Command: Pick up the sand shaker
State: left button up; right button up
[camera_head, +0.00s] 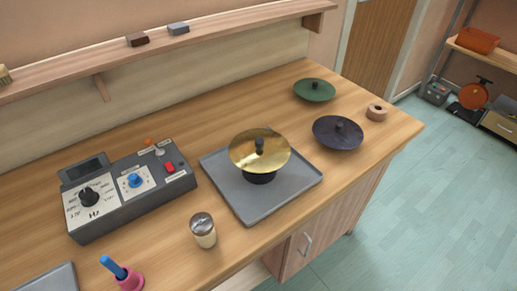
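The likely sand shaker (203,231) is a small cream-coloured jar with a shiny metal cap. It stands upright on the wooden counter (285,95), near the front edge. Clear counter surrounds it, and nothing touches it. Neither of my grippers shows in the head view, so I cannot see how they stand relative to the shaker.
A grey tray (233,190) under a brass cymbal (275,150) lies right of the shaker. A grey control box (125,208) stands to its left, and a pink-based plunger-like thing with a blue handle (129,281) at the front. Lids (314,94) (325,141) sit farther back.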

aim_at(201, 225)
jog(key=k, duration=1.1)
jog(key=l+u, duration=0.05)
jog(key=l, duration=0.05)
